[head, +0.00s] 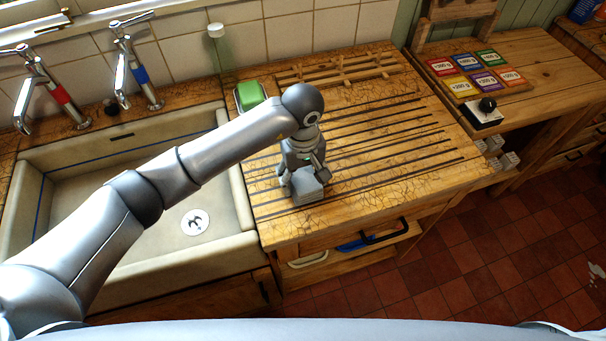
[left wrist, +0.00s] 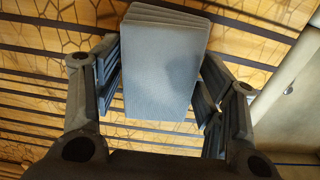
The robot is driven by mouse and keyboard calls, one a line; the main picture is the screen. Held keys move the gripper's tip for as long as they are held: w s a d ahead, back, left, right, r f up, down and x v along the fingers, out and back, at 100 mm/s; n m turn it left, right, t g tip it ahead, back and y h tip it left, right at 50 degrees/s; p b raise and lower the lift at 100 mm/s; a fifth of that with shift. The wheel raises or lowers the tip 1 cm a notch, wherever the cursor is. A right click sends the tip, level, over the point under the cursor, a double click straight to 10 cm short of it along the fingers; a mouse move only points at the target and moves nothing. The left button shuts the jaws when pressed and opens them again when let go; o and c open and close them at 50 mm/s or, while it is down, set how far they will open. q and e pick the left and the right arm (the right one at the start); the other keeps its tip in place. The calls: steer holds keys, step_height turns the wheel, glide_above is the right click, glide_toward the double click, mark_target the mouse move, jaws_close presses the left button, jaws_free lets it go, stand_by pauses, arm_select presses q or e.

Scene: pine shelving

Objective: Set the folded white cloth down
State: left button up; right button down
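The folded cloth (head: 308,190), pale grey-white here, sits low on the grooved wooden drainboard (head: 380,150), near its front left part. In the left wrist view the cloth (left wrist: 160,65) shows its flat face and stacked fold edges at the top. My left gripper (head: 303,176) is directly over the cloth, pointing down. In the left wrist view its two fingers (left wrist: 162,85) stand on either side of the cloth, with narrow strips of wood visible between finger and cloth. The fingers look open around it. My right gripper is not in view.
A stone sink (head: 90,185) with two taps lies to the left. A green sponge-like block (head: 250,95) and a wooden rack (head: 340,70) are at the back of the drainboard. Coloured cards (head: 475,70) lie on the right-hand table. The drainboard right of the cloth is clear.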

mark_target(303, 177)
arm_select(q)
steer(key=shift+o, duration=1.1)
steer(key=shift+r, duration=0.15)
steer(key=shift+w+r, duration=0.1)
steer(key=shift+r, duration=0.3)
step_height(303, 177, up, 11)
steer(key=b, duration=0.4)
